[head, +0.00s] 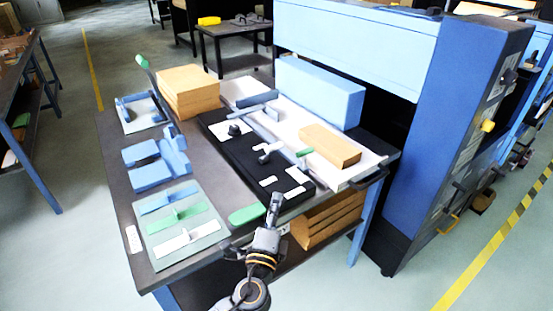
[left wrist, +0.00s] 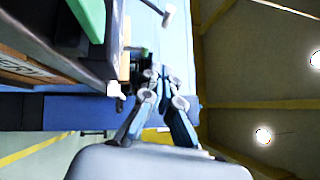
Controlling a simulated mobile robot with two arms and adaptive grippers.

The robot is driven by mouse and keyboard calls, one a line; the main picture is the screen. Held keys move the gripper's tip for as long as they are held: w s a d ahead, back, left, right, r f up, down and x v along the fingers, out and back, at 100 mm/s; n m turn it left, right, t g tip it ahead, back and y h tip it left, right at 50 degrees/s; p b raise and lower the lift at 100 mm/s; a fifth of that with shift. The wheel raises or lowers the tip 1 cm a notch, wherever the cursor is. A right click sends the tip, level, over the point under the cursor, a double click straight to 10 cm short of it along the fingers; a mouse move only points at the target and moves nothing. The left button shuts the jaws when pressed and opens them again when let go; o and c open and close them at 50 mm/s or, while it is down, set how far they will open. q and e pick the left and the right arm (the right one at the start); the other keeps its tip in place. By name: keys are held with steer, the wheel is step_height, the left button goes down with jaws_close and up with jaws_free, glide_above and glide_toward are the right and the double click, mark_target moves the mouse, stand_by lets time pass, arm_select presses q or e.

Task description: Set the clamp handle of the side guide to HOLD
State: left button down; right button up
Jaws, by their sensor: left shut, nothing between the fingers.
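A black plate (head: 240,150) with white labels lies on the table, with a black knob (head: 235,130) and a white-tipped lever (head: 265,157) on it. A grey-blue bar (head: 270,130) beside it looks like the side guide. A small green handle (head: 304,153) is near the bar's front end; I cannot tell which lever is the clamp handle, and the label text is too small to read. My left gripper (head: 277,198) is shut and empty by the plate's front edge. Its fingers (left wrist: 160,74) also show in the left wrist view. My right gripper is out of view.
A green paddle-shaped piece (head: 247,214) lies at the table's front edge. A cardboard block (head: 330,146) sits on a white board, near a black machine handle (head: 368,179). A mat (head: 215,245) with coloured pieces and blue blocks (head: 150,172) lie left. Open floor lies in front.

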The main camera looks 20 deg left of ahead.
mark_target(269, 154)
arm_select(q)
steer(key=w, duration=0.3)
steer(key=w+r+p, duration=0.1)
steer(key=w, duration=0.3)
steer(key=w+a+r, duration=0.1)
steer(key=w, duration=0.2)
steer(key=shift+w+p, duration=0.15)
steer(key=shift+p, duration=0.15)
steer(key=w+a, duration=0.2)
steer(key=shift+w+a+r+p, duration=0.1)
steer(key=shift+a+r+p, duration=0.2)
steer(key=shift+r+p, duration=0.1)
steer(key=shift+w+a, duration=0.25)
steer(key=shift+a, duration=0.1)
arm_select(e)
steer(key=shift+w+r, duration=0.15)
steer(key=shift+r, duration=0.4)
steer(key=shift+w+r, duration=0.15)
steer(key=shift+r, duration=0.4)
arm_select(q)
steer(key=shift+r, duration=0.15)
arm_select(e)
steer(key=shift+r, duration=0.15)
